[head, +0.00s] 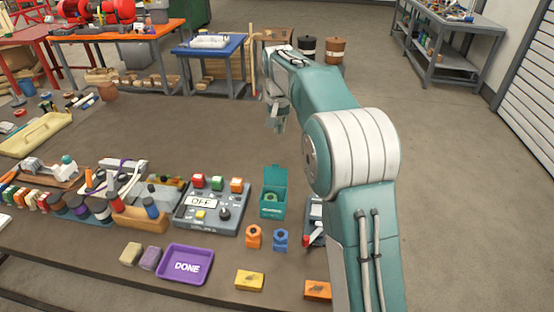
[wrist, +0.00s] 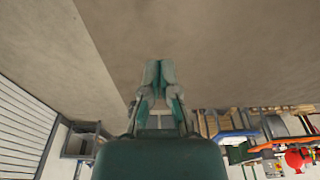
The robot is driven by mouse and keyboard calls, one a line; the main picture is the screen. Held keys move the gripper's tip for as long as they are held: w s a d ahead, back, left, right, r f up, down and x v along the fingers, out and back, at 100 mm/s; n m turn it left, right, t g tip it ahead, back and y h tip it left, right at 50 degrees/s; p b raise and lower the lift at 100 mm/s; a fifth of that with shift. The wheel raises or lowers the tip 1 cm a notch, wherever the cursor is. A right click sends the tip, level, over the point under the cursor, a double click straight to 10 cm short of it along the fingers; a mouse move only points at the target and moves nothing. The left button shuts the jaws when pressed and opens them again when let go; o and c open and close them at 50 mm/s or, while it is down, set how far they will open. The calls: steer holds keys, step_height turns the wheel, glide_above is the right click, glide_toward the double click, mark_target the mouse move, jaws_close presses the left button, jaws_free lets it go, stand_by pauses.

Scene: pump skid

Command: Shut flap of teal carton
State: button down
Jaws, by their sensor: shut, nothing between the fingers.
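The teal carton (head: 271,209) stands on the near table in the head view, right of the grey control box. Its flap (head: 275,174) stands up at the back, so the carton is open. A pale greenish ring-like item (head: 271,197) shows inside. My gripper (head: 275,126) hangs in the air above and beyond the carton in the head view, well apart from it. In the wrist view my gripper (wrist: 160,68) has its fingertips together and holds nothing. The carton does not show in the wrist view.
The grey control box (head: 210,205) with coloured buttons and an OFF label stands left of the carton. An orange part (head: 253,237) and a blue part (head: 281,239) stand just in front. A purple DONE tray (head: 186,265) lies at the front. Open floor lies beyond the table.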

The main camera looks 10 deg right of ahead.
mark_target(276, 175)
step_height(276, 175, down, 11)
steer(key=w, duration=0.3)
steer(key=s, duration=0.2)
steer(key=s+a, duration=0.1)
steer(key=s, duration=0.1)
steer(key=shift+r, duration=0.2)
stand_by(0.4)
steer(key=shift+s+a+r, duration=0.1)
steer(key=shift+s, duration=0.15)
